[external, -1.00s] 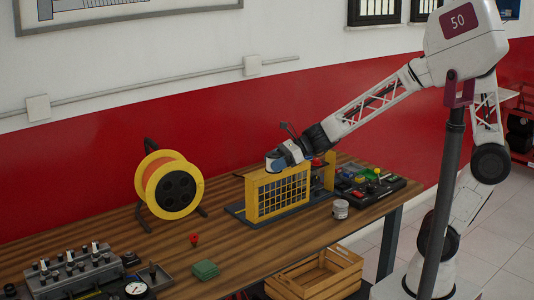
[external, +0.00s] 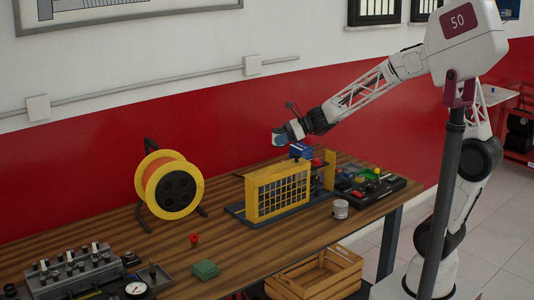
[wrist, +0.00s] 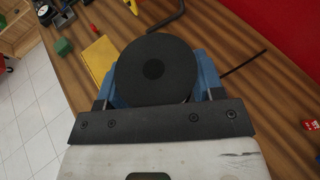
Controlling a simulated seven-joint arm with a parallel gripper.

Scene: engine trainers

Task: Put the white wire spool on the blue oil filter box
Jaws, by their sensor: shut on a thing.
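My gripper (external: 279,140) is raised above the workbench, over the back of the yellow-framed grid panel. In the wrist view its blue fingers (wrist: 155,88) are shut on a round thing with a dark, disc-shaped face, which I take to be the white wire spool (wrist: 152,70). Its disc faces the camera and white wire cannot be made out. The box is not visible in the wrist view.
The yellow grid panel (external: 278,194) stands below the gripper. A yellow cable reel (external: 170,187) is to the left, a black tray of coloured parts (external: 372,188) to the right. A whitish can (external: 340,209) and a green box (external: 205,269) sit near the front edge.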

